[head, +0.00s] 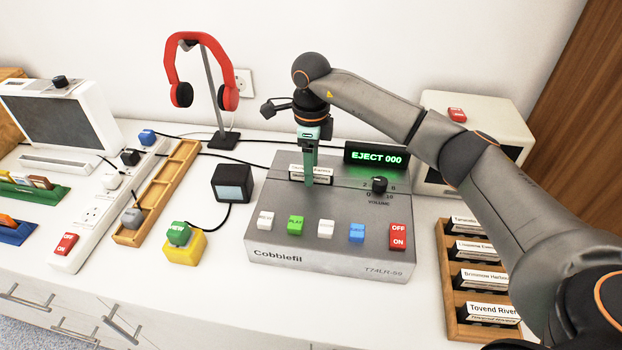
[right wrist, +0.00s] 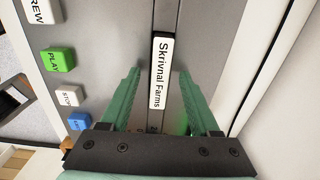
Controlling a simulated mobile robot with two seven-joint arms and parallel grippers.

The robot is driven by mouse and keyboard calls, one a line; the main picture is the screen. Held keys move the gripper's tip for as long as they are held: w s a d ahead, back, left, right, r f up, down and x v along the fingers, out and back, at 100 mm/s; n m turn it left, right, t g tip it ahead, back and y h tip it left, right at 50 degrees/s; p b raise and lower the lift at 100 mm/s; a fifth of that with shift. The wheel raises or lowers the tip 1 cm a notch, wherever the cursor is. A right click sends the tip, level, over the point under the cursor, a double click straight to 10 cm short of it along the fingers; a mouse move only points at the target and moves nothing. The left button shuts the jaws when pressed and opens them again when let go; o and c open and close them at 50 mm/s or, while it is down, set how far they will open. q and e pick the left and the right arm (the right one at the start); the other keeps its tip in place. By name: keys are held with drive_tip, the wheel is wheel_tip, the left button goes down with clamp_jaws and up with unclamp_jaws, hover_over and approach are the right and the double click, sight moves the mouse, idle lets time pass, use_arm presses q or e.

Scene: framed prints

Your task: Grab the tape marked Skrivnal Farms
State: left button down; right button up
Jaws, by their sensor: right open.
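The tape marked Skrivnal Farms (right wrist: 162,72) sits in the slot on top of the grey Cobblefil player (head: 330,247), its white label facing up. In the head view the tape (head: 311,169) is partly hidden by my right gripper (head: 309,178). In the right wrist view the green fingers of my right gripper (right wrist: 160,88) are open, one on each side of the tape, with gaps between them and the label. The player's display (head: 375,157) reads EJECT 000. My left gripper is not in view.
A wooden rack (head: 453,316) with several labelled tapes stands at the right. Red headphones (head: 199,70) hang on a stand behind the player. A power strip (head: 92,213) lies farther left.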

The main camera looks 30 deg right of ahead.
clamp_jaws()
idle(0.5)
